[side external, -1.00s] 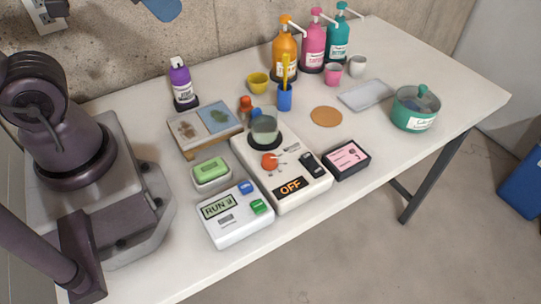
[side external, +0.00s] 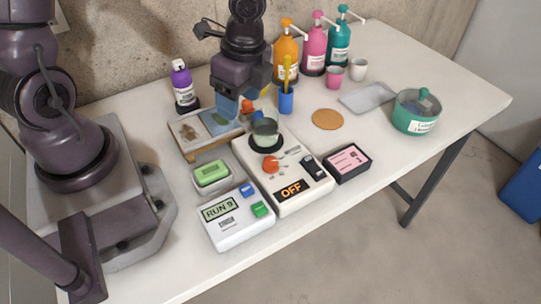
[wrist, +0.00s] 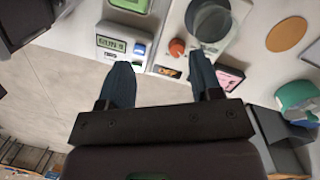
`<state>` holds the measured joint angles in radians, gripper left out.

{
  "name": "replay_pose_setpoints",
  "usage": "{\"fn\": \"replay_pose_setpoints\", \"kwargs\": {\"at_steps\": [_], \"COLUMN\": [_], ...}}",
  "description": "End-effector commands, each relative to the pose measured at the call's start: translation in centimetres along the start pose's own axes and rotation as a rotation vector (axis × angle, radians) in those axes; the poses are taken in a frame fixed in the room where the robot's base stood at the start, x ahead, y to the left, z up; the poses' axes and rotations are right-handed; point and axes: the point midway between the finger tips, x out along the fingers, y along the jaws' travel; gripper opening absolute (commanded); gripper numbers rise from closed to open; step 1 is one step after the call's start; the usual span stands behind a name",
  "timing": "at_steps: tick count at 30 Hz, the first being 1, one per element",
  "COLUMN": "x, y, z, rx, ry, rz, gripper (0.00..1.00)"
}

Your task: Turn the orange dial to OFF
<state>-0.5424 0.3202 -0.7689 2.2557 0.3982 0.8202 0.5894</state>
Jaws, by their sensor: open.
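The orange dial (side external: 270,164) sits on a white device (side external: 285,210), below a glass vessel (side external: 265,132) on a dark round plate. The device's display (side external: 292,190) reads OFF in orange letters. The dial also shows in the wrist view (wrist: 177,47), above and between my fingertips. In the side view my gripper (side external: 233,110) is above the picture board, up and to the left of the dial, apart from it. In the wrist view my gripper (wrist: 159,61) has its two blue fingers spread wide with nothing between them. The dial's exact pointing is too small to read.
A white unit (side external: 232,228) with a RUN display and a green box (side external: 211,173) stand left of the device. A black switch (side external: 313,167) and a pink-labelled box (side external: 347,163) are right. A blue pen cup (side external: 286,99) and pump bottles stand behind. The right table front is clear.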

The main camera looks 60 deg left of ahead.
Motion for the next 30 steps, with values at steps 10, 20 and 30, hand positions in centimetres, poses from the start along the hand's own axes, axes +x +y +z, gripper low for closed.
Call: {"fn": "replay_pose_setpoints", "kwargs": {"at_steps": [10, 20, 30], "x": [-0.1, 2.6, 9.6], "y": [-1.3, -1.3, -1.7], "z": [-5.7, -6.0, -6.9], "rx": [0.728, 0.804, 0.800], "ry": [0.106, 0.103, 0.102], "rz": [-0.097, -0.098, -0.098], "gripper": [0.59, 0.59, 0.59]}}
